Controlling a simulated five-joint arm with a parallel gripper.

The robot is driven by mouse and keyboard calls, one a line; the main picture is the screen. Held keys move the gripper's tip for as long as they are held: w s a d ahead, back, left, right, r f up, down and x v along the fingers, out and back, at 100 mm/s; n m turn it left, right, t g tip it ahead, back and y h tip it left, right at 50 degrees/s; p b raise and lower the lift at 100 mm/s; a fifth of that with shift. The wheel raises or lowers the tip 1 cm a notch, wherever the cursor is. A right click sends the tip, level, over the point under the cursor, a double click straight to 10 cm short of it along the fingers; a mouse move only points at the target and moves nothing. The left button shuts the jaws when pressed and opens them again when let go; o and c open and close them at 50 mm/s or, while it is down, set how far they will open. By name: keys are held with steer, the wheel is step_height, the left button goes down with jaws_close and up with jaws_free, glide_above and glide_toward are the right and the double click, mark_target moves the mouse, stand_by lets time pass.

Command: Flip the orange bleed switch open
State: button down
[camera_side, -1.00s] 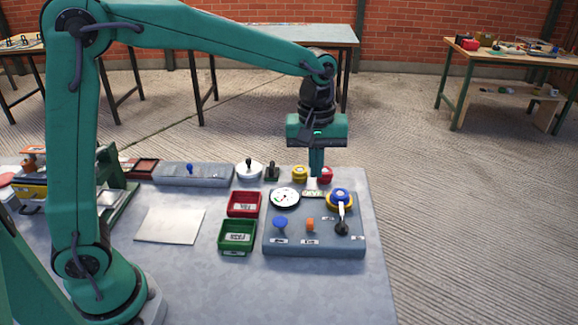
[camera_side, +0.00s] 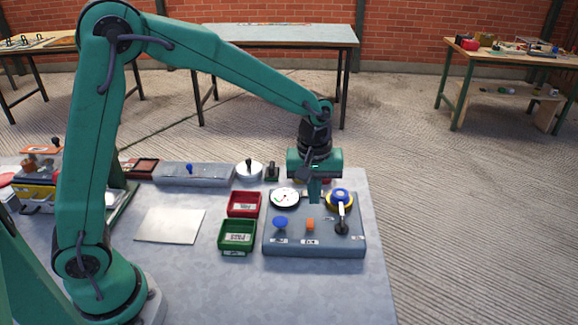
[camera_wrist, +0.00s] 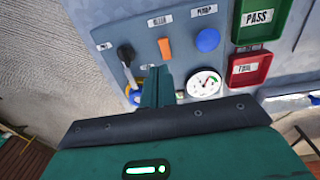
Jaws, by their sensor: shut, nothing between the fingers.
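The orange bleed switch (camera_side: 310,223) stands on the front middle of the grey panel box (camera_side: 340,247). It also shows in the wrist view (camera_wrist: 164,48), just ahead of my fingertips. My gripper (camera_side: 314,199) is shut and empty, pointing down above the back part of the panel, behind the switch and apart from it. In the wrist view the closed fingers (camera_wrist: 158,72) end a little short of the switch. A blue knob (camera_side: 280,222) is left of the switch. A black-knobbed lever (camera_side: 342,226) is to its right.
A dial gauge (camera_side: 285,197) and a blue-and-yellow knob (camera_side: 340,197) sit at the panel's back, on either side of my fingers. Red (camera_side: 243,204) and green (camera_side: 237,236) trays stand left of the panel. The table in front of the panel is clear.

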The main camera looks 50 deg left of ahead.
mark_target(313, 226)
steer(key=f, duration=0.3)
steer(key=shift+s+d+f, duration=0.2)
steer(key=shift+s+f, duration=0.05)
steer(key=shift+f, duration=0.1)
steer(key=shift+s+d+f, duration=0.15)
steer(key=shift+d+f, duration=0.05)
steer(key=shift+f, duration=0.3)
steer(key=shift+s+d+f, duration=0.15)
steer(key=shift+f, duration=0.3)
steer(key=shift+s+d+f, duration=0.2)
steer(key=shift+s+f, duration=0.05)
steer(key=shift+f, duration=0.1)
steer(key=shift+s+d+f, duration=0.1)
steer(key=shift+f, duration=0.1)
steer(key=shift+r, duration=0.1)
steer(key=shift+w+a+r, duration=0.15)
steer(key=shift+w+a, duration=0.4)
steer(key=shift+r, duration=0.2)
